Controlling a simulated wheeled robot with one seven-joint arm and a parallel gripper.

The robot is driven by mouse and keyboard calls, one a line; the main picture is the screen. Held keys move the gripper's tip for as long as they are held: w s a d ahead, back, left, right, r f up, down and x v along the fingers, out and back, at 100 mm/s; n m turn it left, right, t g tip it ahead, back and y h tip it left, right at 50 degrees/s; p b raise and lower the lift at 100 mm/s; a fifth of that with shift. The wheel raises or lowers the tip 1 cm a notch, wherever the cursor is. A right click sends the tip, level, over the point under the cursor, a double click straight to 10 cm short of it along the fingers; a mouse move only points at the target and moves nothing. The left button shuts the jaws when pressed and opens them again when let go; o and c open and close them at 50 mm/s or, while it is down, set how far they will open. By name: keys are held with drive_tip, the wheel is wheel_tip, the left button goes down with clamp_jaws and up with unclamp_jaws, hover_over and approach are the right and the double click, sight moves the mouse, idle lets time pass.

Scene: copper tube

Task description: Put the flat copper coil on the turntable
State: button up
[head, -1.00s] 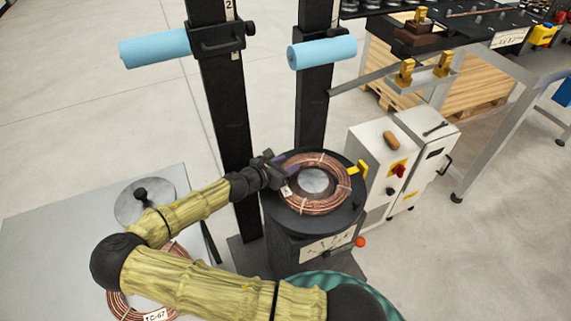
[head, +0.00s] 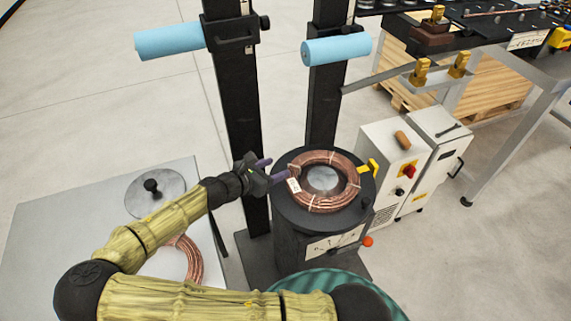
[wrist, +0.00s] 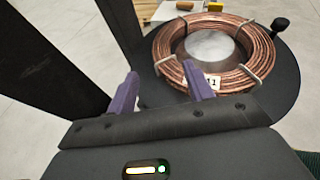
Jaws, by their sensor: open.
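The flat copper coil (head: 325,204) lies flat on the black turntable (head: 288,210), around a grey centre disc (head: 323,178). It has light ties and a white tag (head: 294,185) on its left side. In the wrist view the coil (wrist: 262,52) rests on the turntable top (wrist: 285,88). My gripper (head: 266,170) is open and empty at the left edge of the turntable. In the wrist view my gripper's purple fingers (wrist: 163,85) stand apart; the right one overlaps the coil's near edge in the picture, and whether it touches is unclear.
Two black posts with blue rollers (head: 336,50) stand behind the turntable. A second copper coil (head: 188,262) lies on the grey table (head: 60,235) at left, partly behind my arm. A black-knobbed disc (head: 152,200) lies there too. A white control cabinet (head: 386,180) stands right.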

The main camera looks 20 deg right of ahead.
drive_tip(key=shift+v, duration=1.15)
